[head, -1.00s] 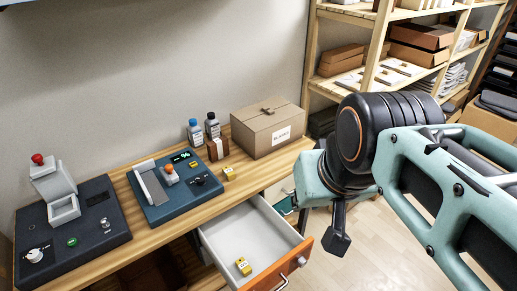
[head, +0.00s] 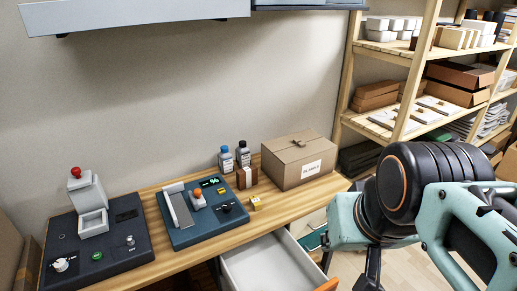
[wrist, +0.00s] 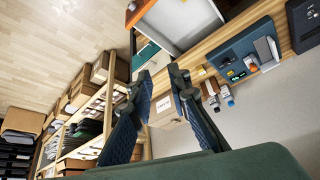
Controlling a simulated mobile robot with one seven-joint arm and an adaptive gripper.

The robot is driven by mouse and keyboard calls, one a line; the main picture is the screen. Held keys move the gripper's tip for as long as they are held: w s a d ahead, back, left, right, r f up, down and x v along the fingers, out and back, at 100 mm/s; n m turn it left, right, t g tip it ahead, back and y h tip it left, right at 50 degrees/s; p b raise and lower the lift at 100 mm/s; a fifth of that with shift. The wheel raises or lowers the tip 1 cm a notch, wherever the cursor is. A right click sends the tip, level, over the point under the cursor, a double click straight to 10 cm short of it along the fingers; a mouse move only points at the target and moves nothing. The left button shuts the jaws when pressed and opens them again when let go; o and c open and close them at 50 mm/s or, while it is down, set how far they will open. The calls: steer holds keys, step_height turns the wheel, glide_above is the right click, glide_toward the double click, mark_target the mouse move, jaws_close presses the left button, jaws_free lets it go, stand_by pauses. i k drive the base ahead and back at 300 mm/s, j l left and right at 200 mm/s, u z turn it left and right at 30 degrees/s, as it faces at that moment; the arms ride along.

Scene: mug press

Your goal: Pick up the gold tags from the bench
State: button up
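One small gold tag (head: 256,203) lies on the wooden bench (head: 290,208), just right of the blue device. In the wrist view a small yellow spot (wrist: 202,71) beside the blue device looks like the same tag. My gripper (wrist: 160,74) is open, its two dark fingers apart with nothing held between them. The cardboard box shows beyond the fingers. In the head view my gripper is at the lower right, apart from the tag, and its fingertips are cut off by the bottom edge.
An open drawer (head: 262,268) juts out from the bench front. The blue device (head: 212,228), a dark press (head: 115,250), two small bottles (head: 226,158) and a cardboard box (head: 298,160) stand on the bench. Wooden shelves (head: 415,75) stand at the right. A cabinet (head: 140,15) hangs above.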

mark_target(256, 202)
steer(key=i+l+u, duration=0.15)
steer(key=l, duration=0.55)
steer(key=l+u, duration=0.1)
steer(key=l, duration=0.65)
steer(key=i+l+u, duration=0.25)
steer(key=i+l, duration=0.2)
steer(key=l, duration=0.3)
steer(key=i+l, duration=0.55)
steer(key=i+u, duration=0.4)
steer(key=j+z, duration=0.1)
steer(key=j, duration=0.25)
steer(key=i, duration=0.05)
